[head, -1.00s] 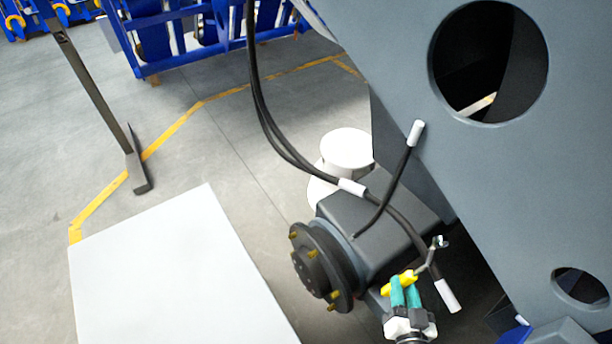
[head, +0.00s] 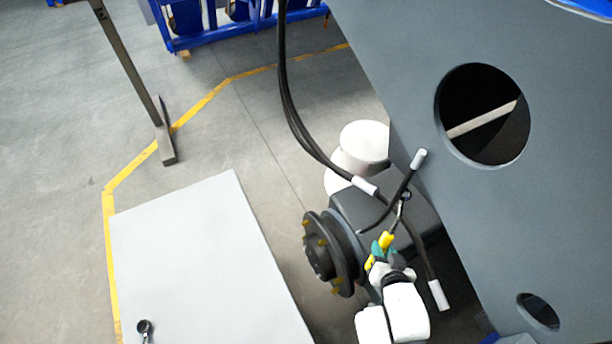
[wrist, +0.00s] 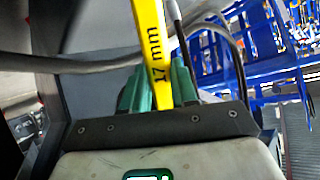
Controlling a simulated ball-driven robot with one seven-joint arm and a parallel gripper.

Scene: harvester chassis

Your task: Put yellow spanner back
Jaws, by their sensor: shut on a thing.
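The yellow spanner shows in the head view (head: 387,241) and in the wrist view (wrist: 150,35), where its handle reads "17 mm". My gripper (head: 379,252) has green fingers, and in the wrist view the fingers (wrist: 158,88) are shut on the yellow handle. The spanner's metal end points up and right in the head view, close to the black hoses. It is in front of the grey axle housing; I cannot tell whether it touches anything. A white table (head: 200,255) stands at the lower left, apart from my gripper.
A dark wheel hub (head: 327,254) with yellow studs is just left of my gripper. Black hoses (head: 297,130) with white ends hang close by. The large grey chassis panel (head: 420,70) fills the right side. A black-headed tool (head: 145,327) lies on the table's near part, which is otherwise bare.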

